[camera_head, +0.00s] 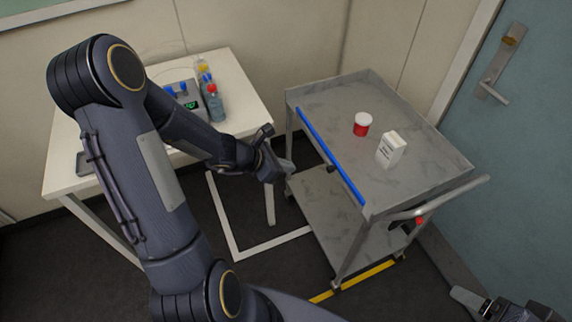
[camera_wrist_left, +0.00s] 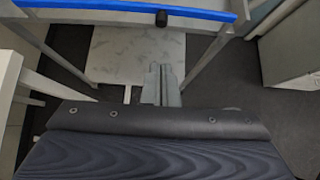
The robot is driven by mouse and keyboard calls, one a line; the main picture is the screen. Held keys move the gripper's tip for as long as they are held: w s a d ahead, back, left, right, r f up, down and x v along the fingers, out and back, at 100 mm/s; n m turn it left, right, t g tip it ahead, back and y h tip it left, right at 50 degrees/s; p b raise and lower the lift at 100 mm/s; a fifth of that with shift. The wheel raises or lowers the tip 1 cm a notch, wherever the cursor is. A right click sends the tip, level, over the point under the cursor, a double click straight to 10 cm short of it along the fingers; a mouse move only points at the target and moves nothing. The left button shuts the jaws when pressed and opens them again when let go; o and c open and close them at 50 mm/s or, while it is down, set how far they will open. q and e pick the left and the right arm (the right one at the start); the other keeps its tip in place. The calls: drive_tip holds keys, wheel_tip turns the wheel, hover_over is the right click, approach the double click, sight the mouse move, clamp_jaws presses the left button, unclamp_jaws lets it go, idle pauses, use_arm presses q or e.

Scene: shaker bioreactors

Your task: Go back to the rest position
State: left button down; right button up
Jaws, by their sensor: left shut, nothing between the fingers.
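My left gripper (camera_head: 284,168) reaches in from the left in the head view, between the white table (camera_head: 240,88) and the grey cart (camera_head: 300,93). It is shut and empty, with its tips near the cart's left side. The left wrist view shows its closed fingers (camera_wrist_left: 161,84) in front of the cart's lower shelf (camera_wrist_left: 125,55). Part of my right gripper (camera_head: 468,298) shows at the bottom right; its jaw state is unclear.
A red jar with a white lid (camera_head: 362,125) and a white box (camera_head: 391,149) stand on the cart top. A device (camera_head: 187,103) and several bottles (camera_head: 214,102) stand on the table, partly behind my left arm. A blue-green door (camera_head: 520,150) is at right.

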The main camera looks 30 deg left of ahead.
use_arm(q)
drive_tip(key=s+d+r+m+g+h, duration=0.1)
drive_tip(key=s+d+r+m, duration=0.25)
drive_tip(key=r+m, duration=0.35)
drive_tip(key=s+d+r+m+h, duration=0.1)
drive_tip(key=s+d+r+m, duration=0.25)
drive_tip(key=r+m, duration=0.25)
drive_tip(key=s+a+r+m+y, duration=0.1)
drive_tip(key=s+m+y, duration=0.1)
drive_tip(key=s+m, duration=0.4)
drive_tip(key=s+a+r+m+g+y, duration=0.1)
drive_tip(key=s+m+y, duration=0.1)
drive_tip(key=s+m, duration=0.5)
drive_tip(key=shift+s+r+m, duration=0.25)
drive_tip(key=shift+s+m, duration=0.05)
drive_tip(key=shift+s, duration=0.55)
drive_tip(key=shift+a, duration=0.1)
